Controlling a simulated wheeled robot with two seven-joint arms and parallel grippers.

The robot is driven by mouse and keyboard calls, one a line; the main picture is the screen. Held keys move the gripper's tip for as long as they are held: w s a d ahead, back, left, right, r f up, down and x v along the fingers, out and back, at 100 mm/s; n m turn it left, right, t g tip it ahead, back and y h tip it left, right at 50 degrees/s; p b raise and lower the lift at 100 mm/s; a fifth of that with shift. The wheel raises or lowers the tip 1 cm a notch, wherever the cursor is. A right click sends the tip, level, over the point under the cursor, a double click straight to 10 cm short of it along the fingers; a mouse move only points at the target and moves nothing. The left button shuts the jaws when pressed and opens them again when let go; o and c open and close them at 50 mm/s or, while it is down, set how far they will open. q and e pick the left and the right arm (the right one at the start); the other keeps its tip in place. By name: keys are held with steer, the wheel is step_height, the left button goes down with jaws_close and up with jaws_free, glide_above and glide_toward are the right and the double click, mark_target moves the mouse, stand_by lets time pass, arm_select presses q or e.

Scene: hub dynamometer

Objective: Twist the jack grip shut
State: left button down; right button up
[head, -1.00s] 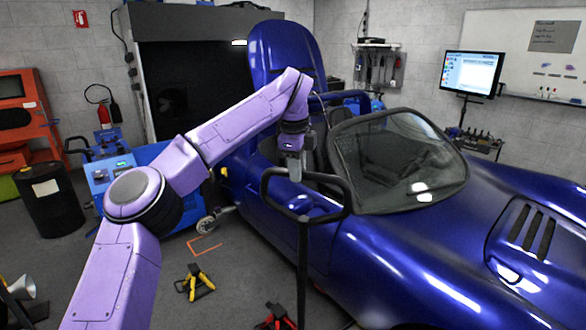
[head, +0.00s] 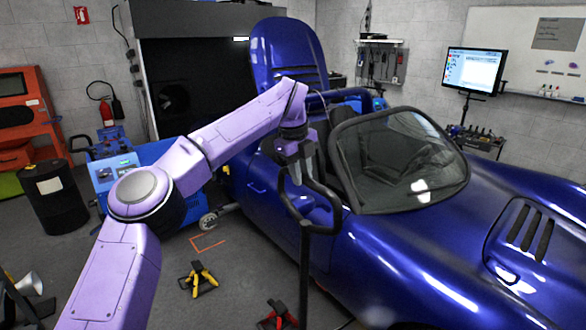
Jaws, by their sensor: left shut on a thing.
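The jack grip is a black loop-shaped handle (head: 322,229) on top of a dark upright post (head: 304,275), beside the blue car's near side. My left gripper (head: 297,178) points down from above and is shut on the far part of the loop. The fingers hide part of the bar there. The loop sits at an angle, with its near right part over the car's side in the picture. My right gripper does not show.
The blue car (head: 420,255) with its windscreen fills the right. Yellow-handled (head: 200,278) and red (head: 277,316) floor items lie left of and near the post. A black drum (head: 55,197) and blue machine (head: 125,172) stand at left.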

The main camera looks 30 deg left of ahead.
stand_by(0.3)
arm_select(q)
steer(key=c, duration=0.9)
jaws_free()
steer(key=shift+c, duration=0.2)
step_height(320, 180, up, 10)
steer(key=s+p, duration=0.1)
steer(key=shift+s+a+r, duration=0.2)
steer(key=shift+s+a, duration=0.2)
